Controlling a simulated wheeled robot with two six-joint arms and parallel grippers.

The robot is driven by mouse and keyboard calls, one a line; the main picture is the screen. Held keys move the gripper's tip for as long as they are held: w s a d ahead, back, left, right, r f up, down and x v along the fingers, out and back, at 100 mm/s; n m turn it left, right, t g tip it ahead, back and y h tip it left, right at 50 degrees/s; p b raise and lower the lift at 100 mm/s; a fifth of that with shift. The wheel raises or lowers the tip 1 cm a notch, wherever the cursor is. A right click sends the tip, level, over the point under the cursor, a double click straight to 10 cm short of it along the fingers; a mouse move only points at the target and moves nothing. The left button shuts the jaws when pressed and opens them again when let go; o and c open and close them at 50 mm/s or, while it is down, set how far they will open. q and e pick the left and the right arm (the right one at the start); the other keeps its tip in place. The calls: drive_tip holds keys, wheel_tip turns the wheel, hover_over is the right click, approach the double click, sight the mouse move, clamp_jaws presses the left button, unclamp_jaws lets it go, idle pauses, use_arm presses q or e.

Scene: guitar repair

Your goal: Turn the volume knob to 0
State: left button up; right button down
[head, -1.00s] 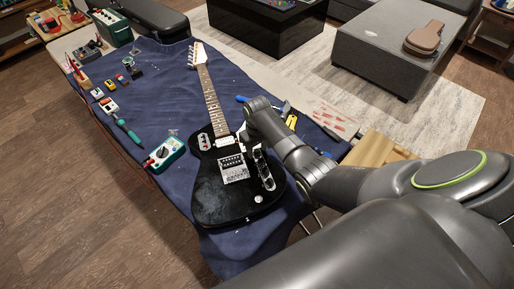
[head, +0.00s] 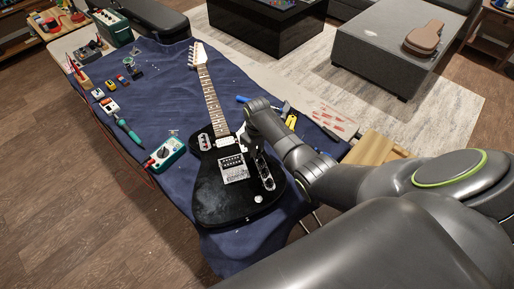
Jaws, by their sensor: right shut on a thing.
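A black electric guitar (head: 212,200) lies on a blue cloth on the bench, its neck pointing away from me. Its metal control plate (head: 267,178) sits on the right side of the body, with knobs along it. My right gripper (head: 259,158) is over the upper end of this plate, pointing down. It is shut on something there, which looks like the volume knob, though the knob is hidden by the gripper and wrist. The knob's setting cannot be read. My left gripper is not in view.
A teal multimeter (head: 166,154) lies left of the guitar body, with a green-handled tool (head: 128,130) beyond it. Pliers and other hand tools (head: 291,118) lie right of the neck, close to my right arm. Small pedals (head: 109,105) stand farther left.

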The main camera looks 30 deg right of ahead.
drive_tip(key=c, duration=1.3)
unclamp_jaws()
drive_tip(key=shift+o, duration=0.2)
drive_tip(key=shift+r, duration=0.1)
drive_tip(key=shift+r, duration=0.6)
wheel_tip(320, 180, up, 16)
drive_tip(key=shift+p, duration=0.3)
